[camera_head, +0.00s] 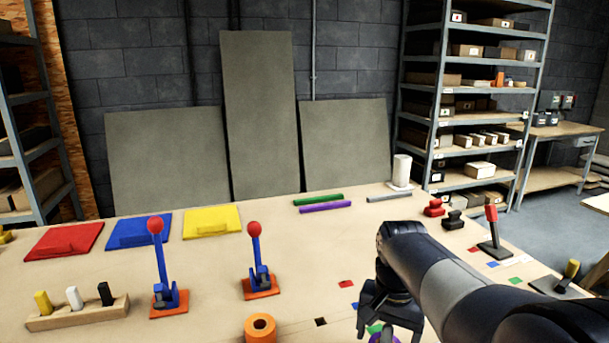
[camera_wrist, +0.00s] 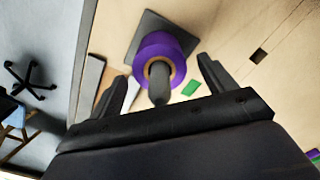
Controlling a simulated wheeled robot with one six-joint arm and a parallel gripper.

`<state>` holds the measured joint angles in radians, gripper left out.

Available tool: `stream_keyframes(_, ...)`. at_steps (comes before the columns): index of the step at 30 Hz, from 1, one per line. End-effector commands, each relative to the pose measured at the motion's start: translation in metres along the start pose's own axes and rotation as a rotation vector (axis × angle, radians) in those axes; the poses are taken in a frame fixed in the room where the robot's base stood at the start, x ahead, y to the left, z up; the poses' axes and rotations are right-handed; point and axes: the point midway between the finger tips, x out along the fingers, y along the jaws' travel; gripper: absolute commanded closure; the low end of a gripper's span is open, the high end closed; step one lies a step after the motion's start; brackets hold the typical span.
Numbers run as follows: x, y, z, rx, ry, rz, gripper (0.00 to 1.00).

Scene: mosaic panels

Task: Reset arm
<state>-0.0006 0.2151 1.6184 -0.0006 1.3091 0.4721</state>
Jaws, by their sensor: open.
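My gripper (camera_head: 388,322) is over the front right of the workbench (camera_head: 200,280). In the wrist view my gripper (camera_wrist: 162,72) is open, with its two dark fingers apart and nothing held between them. A purple ring (camera_wrist: 178,48) lies below and between the fingers, around a dark upright post (camera_wrist: 159,84) on a dark square plate (camera_wrist: 150,22). I cannot tell whether the fingers touch the ring. In the head view only a sliver of the purple ring (camera_head: 383,338) shows under my gripper, and my arm hides much of the bench's right side.
An orange roll (camera_head: 260,328) and two blue levers with red knobs (camera_head: 164,265) (camera_head: 256,260) stand left of my gripper. A wooden block with pegs (camera_head: 80,314) is at front left. A red-handled lever (camera_head: 492,235) stands right of my arm. The middle of the bench is fairly clear.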

Motion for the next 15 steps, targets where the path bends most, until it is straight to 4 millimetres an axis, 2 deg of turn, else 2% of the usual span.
stream_keyframes(14, -0.093, 0.0, 0.0, 0.0, 0.004, -0.002, 0.21)
stream_keyframes(15, -0.085, 0.0, 0.001, 0.0, -0.003, 0.001, 0.21)
